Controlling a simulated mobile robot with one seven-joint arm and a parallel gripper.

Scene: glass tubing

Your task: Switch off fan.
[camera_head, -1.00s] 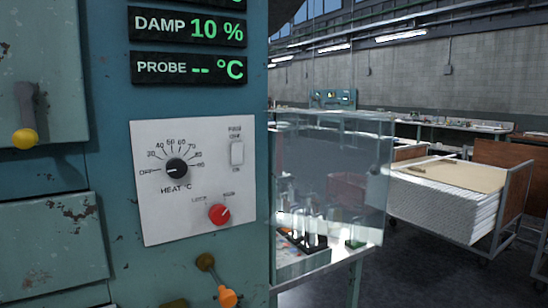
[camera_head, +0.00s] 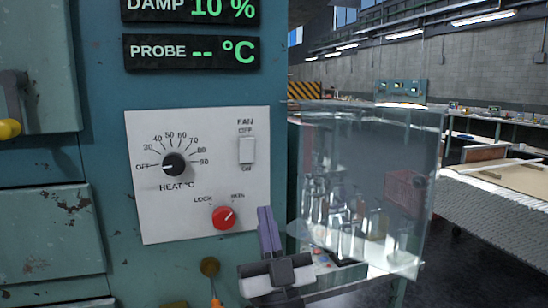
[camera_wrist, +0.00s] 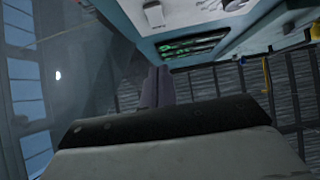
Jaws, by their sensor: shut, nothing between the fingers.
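The fan switch (camera_head: 247,150) is a white rocker on the upper right of a pale control panel (camera_head: 150,222). FAN and OFF are printed above it, ON below it. I cannot tell which end of the rocker is pressed in. My gripper (camera_head: 266,214) is in front of the panel's lower right edge, below and slightly right of the switch. Its purple fingers point up, closed together and empty, and appear apart from the switch. In the wrist view the fingers (camera_wrist: 157,87) point toward the teal cabinet, where a pale block, possibly the switch, shows at the top.
A black heat knob (camera_head: 174,164) points to OFF. A red lock/run knob (camera_head: 223,217) sits just left of my fingers. Green displays (camera_head: 190,52) are above the panel. A clear guard (camera_head: 370,185) with glassware behind it stands close on the right.

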